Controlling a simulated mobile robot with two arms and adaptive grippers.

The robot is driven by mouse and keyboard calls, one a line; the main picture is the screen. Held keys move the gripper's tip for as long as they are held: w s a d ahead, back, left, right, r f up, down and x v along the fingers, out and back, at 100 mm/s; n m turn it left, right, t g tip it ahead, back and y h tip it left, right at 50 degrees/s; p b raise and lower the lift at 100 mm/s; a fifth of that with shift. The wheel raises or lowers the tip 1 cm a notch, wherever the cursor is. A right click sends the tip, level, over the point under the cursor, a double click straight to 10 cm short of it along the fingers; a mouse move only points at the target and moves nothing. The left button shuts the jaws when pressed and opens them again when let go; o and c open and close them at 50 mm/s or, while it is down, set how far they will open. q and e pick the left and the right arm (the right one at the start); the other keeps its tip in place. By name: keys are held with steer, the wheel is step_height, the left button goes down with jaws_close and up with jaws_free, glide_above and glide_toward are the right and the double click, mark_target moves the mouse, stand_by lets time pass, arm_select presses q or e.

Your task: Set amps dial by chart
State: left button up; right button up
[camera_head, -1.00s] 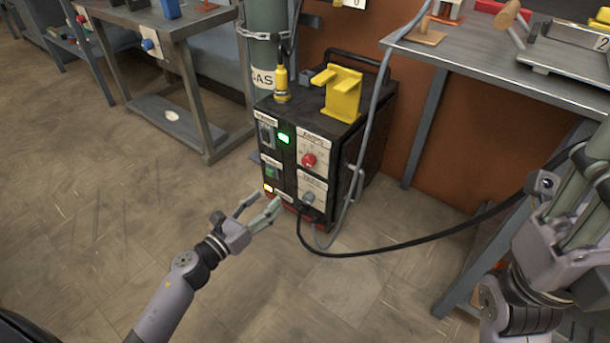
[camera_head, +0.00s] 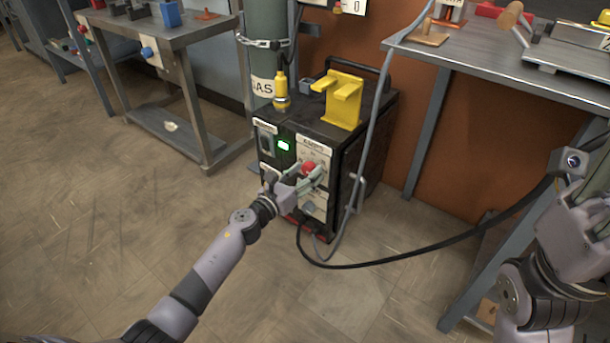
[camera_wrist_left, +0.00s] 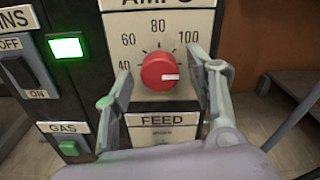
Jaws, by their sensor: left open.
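The red amps dial (camera_wrist_left: 160,71) sits on a white plate marked 40, 60, 80 and 100 in the left wrist view. Its white pointer line points right, slightly below horizontal, below the 100 mark. The dial also shows on the front of the black welder (camera_head: 373,160) in the head view. My left gripper (camera_wrist_left: 160,66) is open, with one finger on each side of the dial and visible gaps between. The right finger covers part of the scale's right side. My right gripper (camera_head: 582,205) is at the right edge, its fingers unclear. I cannot identify a chart.
The green-lit display (camera_wrist_left: 66,46), mains switch (camera_wrist_left: 24,74) and green gas button (camera_wrist_left: 69,147) are left of the dial. A black cable (camera_head: 420,255) runs from the welder to the right. A grey bench (camera_head: 480,62) stands right; a cart (camera_head: 190,85) stands left.

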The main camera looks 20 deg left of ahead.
arm_select(q)
steer(key=shift+w, duration=0.15)
steer(key=shift+c, duration=0.2)
steer(key=c, duration=1.1)
